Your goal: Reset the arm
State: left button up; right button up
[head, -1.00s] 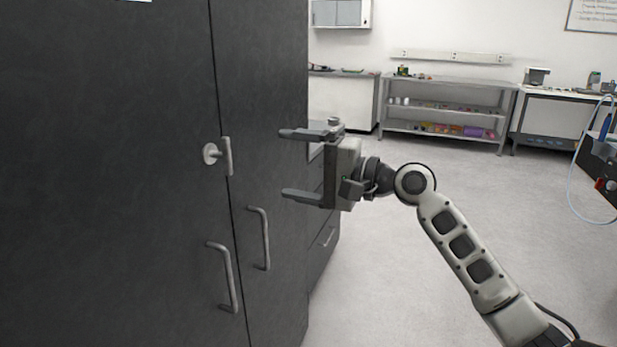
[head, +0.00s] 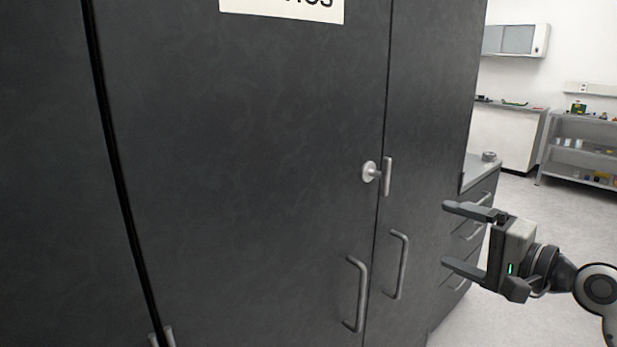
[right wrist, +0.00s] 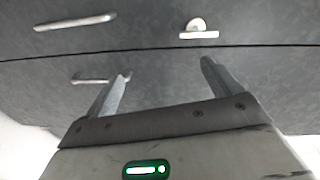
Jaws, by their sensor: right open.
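My right gripper (head: 450,235) is open and empty, its two fingers pointing left toward the dark cabinet (head: 250,150). It is in front of the right-hand door, to the right of the door handles and the T-shaped latch (head: 387,176), and touches none of them. In the right wrist view the open fingers (right wrist: 165,82) point at the dark doors, with the latch (right wrist: 198,33) and a handle (right wrist: 75,22) beyond them. My left gripper is not in view.
Two bar handles, the left one (head: 357,293) and the right one (head: 399,265), stick out from the closed doors. A drawer unit (head: 478,235) stands beside the cabinet. A shelf rack (head: 585,150) is at the back right. Pale floor (head: 520,200) is open on the right.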

jog(key=s+a+f+n+g+h, duration=0.1)
jog(key=s+a+f+n+h, duration=0.15)
jog(key=f, duration=0.55)
jog(key=s+a+f+n+h, duration=0.1)
jog(key=s+f, duration=0.2)
jog(key=f, duration=0.5)
jog(key=s+a+f+n+g+h, duration=0.1)
jog(key=s+a+f+n, duration=0.15)
jog(key=f, duration=0.65)
jog(key=s+a+f+n+g+h, duration=0.1)
jog(key=s+a+f+n, duration=0.2)
jog(key=s, duration=0.4)
jog(key=s+a+f+n+h, duration=0.1)
jog(key=s+a+f+n, duration=0.2)
jog(key=s+f, duration=0.3)
jog(key=shift+s+a+g, duration=0.15)
jog(key=shift+s+g, duration=0.25)
jog(key=shift+s, duration=0.35)
